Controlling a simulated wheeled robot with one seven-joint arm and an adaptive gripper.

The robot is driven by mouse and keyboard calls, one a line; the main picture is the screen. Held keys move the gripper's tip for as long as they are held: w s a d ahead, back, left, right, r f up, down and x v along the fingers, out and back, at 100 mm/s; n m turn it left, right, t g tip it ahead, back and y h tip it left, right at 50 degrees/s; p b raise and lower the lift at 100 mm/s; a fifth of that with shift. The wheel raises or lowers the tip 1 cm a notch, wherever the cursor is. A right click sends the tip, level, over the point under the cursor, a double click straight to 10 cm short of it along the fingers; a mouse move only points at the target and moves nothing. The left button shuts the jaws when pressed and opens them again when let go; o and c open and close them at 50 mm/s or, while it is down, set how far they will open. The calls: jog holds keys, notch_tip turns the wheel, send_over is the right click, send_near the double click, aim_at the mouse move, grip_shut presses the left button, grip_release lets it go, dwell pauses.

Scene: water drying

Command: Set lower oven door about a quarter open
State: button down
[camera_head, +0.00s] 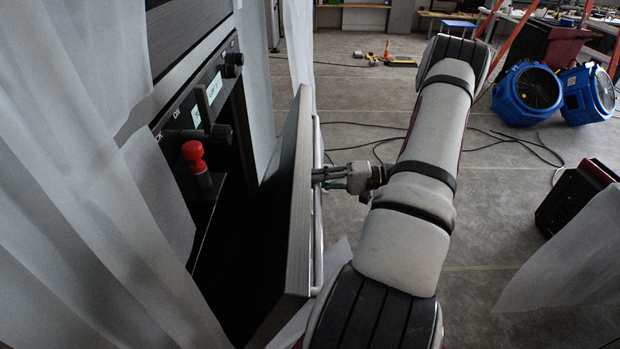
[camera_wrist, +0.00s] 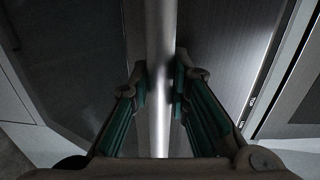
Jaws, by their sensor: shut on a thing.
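The lower oven door (camera_head: 290,215) is a dark panel with a light edge, standing partly open at the left of the head view. A dark gap shows between it and the oven body (camera_head: 225,215). A light metal handle bar (camera_head: 318,215) runs along the door's outer face. My gripper (camera_head: 322,178) is at the handle, with its fingers around the bar. In the wrist view, the bar (camera_wrist: 161,60) runs up the middle between the two finger pads of my gripper (camera_wrist: 161,85), which are shut on it. The oven's inside is too dark to make out.
White plastic sheeting (camera_head: 75,200) hangs at the left, and more sheeting (camera_head: 575,265) is at lower right. Blue fans (camera_head: 530,92) and a dark red-black unit (camera_head: 575,195) stand on the floor at right. Cables (camera_head: 500,138) cross the grey floor. A red knob (camera_head: 194,152) sticks out from the oven panel.

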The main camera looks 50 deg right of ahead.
jog(key=shift+f, duration=0.15)
jog(key=c, duration=1.5)
grip_release()
jog(key=shift+v, duration=5.95)
